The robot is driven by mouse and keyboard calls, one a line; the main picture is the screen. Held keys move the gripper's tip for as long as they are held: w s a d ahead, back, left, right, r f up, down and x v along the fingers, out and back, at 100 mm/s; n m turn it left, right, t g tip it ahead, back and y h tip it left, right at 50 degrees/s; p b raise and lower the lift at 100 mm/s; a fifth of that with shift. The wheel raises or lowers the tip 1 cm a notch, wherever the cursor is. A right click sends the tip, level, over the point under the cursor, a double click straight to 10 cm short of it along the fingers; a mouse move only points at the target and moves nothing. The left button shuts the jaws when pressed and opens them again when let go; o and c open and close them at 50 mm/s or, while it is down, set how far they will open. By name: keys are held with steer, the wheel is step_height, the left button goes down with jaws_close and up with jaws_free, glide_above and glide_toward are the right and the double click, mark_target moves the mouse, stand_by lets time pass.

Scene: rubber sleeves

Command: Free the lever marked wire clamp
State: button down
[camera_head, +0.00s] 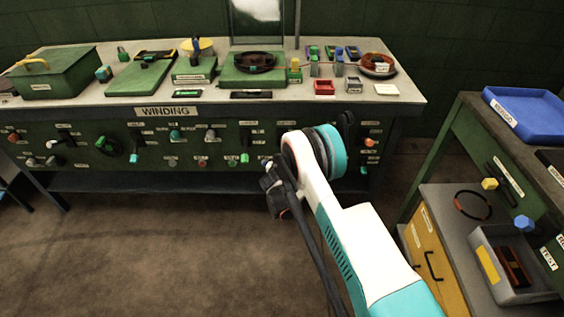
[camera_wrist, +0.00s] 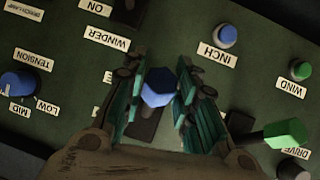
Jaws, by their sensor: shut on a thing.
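In the wrist view a blue hexagonal knob (camera_wrist: 158,87) sits between the two fingers of my gripper (camera_wrist: 158,92), which is shut on it. The knob appears to be the head of a lever; a dark slot or plate shows below it on the green panel. The words "wire clamp" cannot be read in either view. Labels beside the left finger are partly covered, so I cannot confirm the lever's name.
Close by in the wrist view are a blue "INCH" button (camera_wrist: 225,36), a green "WIND" button (camera_wrist: 300,69), a green-tipped handle (camera_wrist: 285,134) and a blue "TENSION" dial (camera_wrist: 17,85). A side cart (camera_head: 466,200) stands right; the floor (camera_head: 150,245) before the bench is clear.

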steer(key=c, duration=1.2)
jaws_free()
steer(key=shift+f, duration=0.1)
steer(key=shift+c, duration=0.2)
steer(key=v, duration=0.7)
steer(key=shift+s, duration=0.2)
steer(key=shift+r, duration=0.2)
